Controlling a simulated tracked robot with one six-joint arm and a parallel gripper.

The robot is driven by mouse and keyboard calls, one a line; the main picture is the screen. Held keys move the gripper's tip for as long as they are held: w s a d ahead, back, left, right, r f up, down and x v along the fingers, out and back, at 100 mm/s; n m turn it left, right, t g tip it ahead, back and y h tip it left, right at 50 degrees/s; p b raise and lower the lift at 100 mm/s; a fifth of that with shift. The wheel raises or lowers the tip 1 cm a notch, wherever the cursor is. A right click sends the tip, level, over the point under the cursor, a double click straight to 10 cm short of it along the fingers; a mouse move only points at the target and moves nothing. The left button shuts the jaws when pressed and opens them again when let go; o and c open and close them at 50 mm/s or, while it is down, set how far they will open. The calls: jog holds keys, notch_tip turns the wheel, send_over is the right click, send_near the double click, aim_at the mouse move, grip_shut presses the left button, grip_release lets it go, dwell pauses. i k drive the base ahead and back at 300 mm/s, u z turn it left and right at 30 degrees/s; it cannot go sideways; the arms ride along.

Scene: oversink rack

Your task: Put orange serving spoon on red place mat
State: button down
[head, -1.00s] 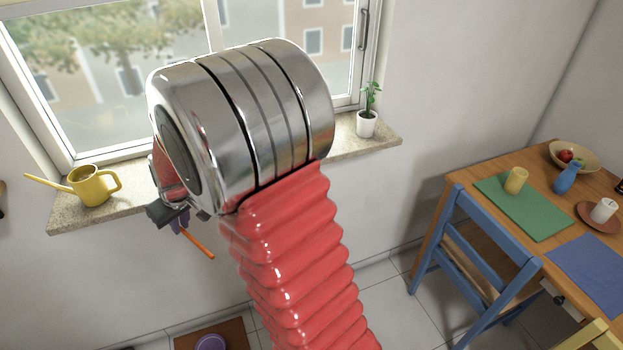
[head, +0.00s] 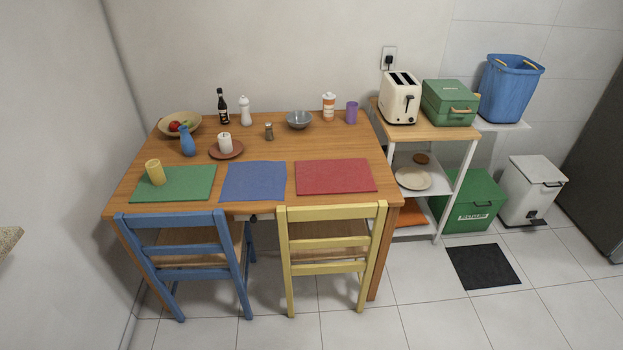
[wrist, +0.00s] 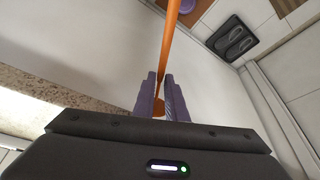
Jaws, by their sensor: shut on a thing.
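The red place mat (head: 336,176) lies flat and bare on the right part of the wooden table in the head view, in front of the yellow chair's side. The orange serving spoon (wrist: 171,40) shows in the wrist view as a long orange handle running up out of the frame. My gripper (wrist: 161,82) is shut on it, with the purple fingers on either side of the handle. The spoon's far end is cut off by the frame edge. My gripper and the spoon are out of the head view, so their distance from the mat cannot be told.
The table (head: 262,150) also holds a blue mat (head: 254,182), a green mat (head: 190,184) with a yellow cup (head: 155,172), a bowl (head: 299,120) and bottles. A blue chair (head: 185,235) and a yellow chair (head: 333,240) block the front. Floor is open before them.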

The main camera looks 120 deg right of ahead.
aim_at(336, 180)
jog(key=z, duration=0.05)
jog(key=k, duration=1.65)
jog(key=z, duration=0.9)
jog(key=i, duration=0.5)
jog(key=z, duration=0.2)
